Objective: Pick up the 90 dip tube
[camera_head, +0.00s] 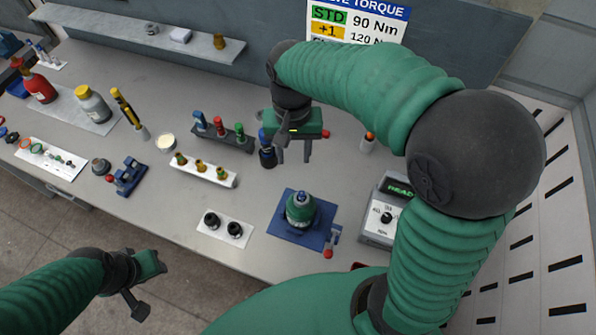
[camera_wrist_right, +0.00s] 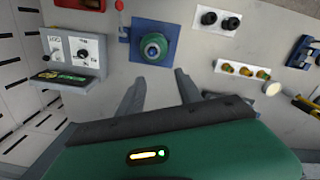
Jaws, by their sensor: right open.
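My right gripper (camera_head: 293,156) is open and empty above the middle of the bench. In the right wrist view its two fingers (camera_wrist_right: 158,88) stand apart with only bench between them. My left gripper (camera_head: 148,292) is low at the left, in front of the bench edge; its jaws are not clear. I cannot tell which thing is the 90 dip tube. A dark rack (camera_head: 238,143) holds blue, red and green topped pieces, and a white rack (camera_head: 218,175) holds brass pieces. A dark piece with a blue top (camera_head: 266,150) shows beside the right gripper.
A green rounded body (camera_head: 299,210) sits on a blue plate (camera_head: 280,232). A white block with two black rings (camera_head: 225,228) is left of it, a grey readout box (camera_head: 381,228) right.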

